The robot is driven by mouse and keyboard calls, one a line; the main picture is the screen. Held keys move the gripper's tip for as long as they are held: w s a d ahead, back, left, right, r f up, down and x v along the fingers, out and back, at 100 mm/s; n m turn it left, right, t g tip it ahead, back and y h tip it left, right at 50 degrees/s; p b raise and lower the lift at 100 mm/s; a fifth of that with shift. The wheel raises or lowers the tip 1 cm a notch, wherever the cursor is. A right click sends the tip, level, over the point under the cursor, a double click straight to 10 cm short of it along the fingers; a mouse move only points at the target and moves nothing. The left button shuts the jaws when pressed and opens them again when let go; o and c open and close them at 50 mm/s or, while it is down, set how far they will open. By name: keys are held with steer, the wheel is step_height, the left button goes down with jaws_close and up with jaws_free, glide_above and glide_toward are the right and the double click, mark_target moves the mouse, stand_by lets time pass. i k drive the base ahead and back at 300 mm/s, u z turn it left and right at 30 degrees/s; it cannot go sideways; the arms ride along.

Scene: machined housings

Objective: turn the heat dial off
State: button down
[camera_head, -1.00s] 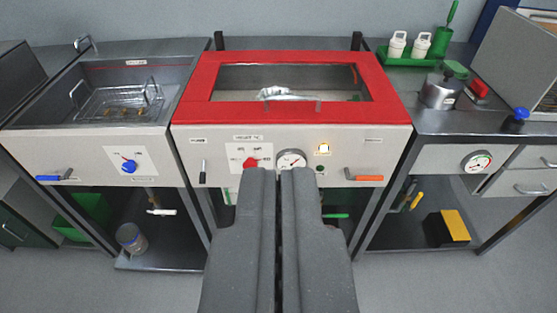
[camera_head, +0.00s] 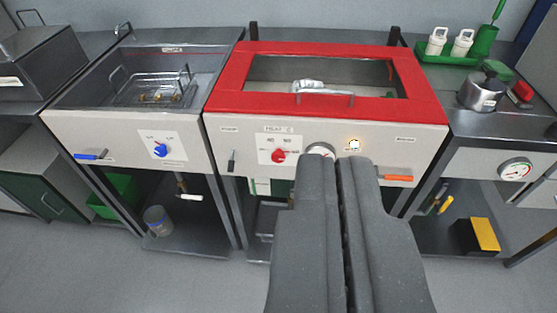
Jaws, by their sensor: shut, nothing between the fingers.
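The heat dial is a red knob (camera_head: 278,156) on a white plate labelled with small text, on the front panel of the red-topped unit (camera_head: 222,90). Its exact setting is too small to read. My gripper (camera_head: 345,160) is shut and empty. In the picture its fingertips lie to the right of the red knob, apart from it, and cover the lower part of a round gauge (camera_head: 321,149). A lit indicator lamp (camera_head: 354,144) shows just above the fingertips.
Left of the unit is a basin with a blue knob (camera_head: 160,150) and a blue lever (camera_head: 92,155). An orange lever (camera_head: 395,178) and a black lever (camera_head: 231,161) stick out from the red unit's panel. The floor in front is clear.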

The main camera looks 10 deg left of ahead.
mark_target(277, 157)
steer(key=u, duration=1.55)
steer(key=k, duration=1.45)
steer(key=z, duration=1)
steer(key=i, duration=1)
steer(key=u, duration=0.05)
